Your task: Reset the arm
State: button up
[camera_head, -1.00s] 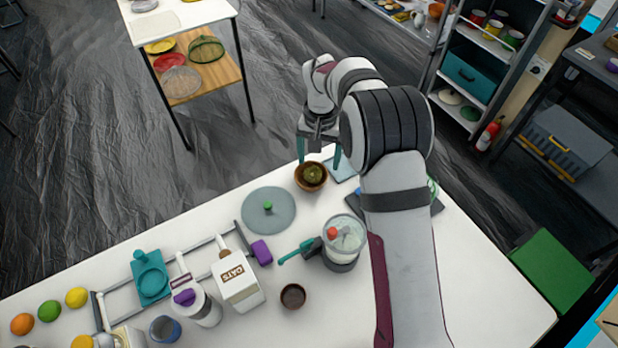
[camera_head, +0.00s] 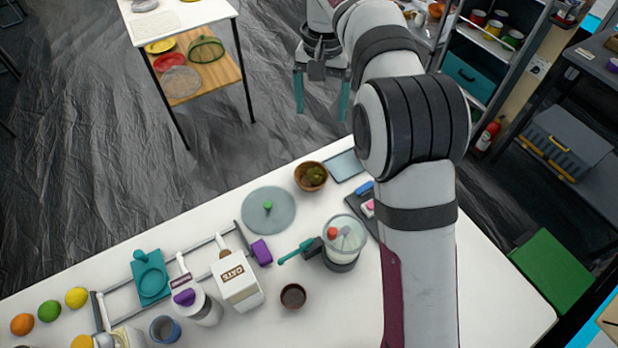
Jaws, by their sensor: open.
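My gripper (camera_head: 321,96) shows at the top of the head view, its two teal fingers spread apart and pointing down. Nothing is between them. It hangs above and beyond the far edge of the white table (camera_head: 420,300), with the dark floor behind it in the picture. My arm reaches up the right side of the view and covers part of the table. A brown bowl (camera_head: 301,182) with something green-brown (camera_head: 315,176) in it stands near the table's far edge, apart from the gripper.
A glass-topped pot or blender (camera_head: 345,240), grey round disc (camera_head: 268,211), small brown cup (camera_head: 293,296), oats box (camera_head: 238,284), metal rack (camera_head: 205,247) and several fruits stand on the table. A side table (camera_head: 205,10) is at top left, shelves (camera_head: 480,75) at top right.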

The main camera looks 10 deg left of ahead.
jog(key=s+d+r+m, duration=0.2)
jog(key=s+d+r, duration=0.3)
jog(key=s+d, duration=0.65)
jog(key=s+d+f+m+y, duration=0.1)
jog(key=s+d+f, duration=0.1)
jog(key=s, duration=0.8)
jog(key=s+d+f+m, duration=0.2)
jog(key=s+f, duration=0.3)
jog(key=s, duration=0.6)
jog(key=shift+d+f+m+y, duration=0.2)
jog(key=shift+d+m+y, duration=0.15)
jog(key=shift+d, duration=0.25)
jog(key=shift+w, duration=0.1)
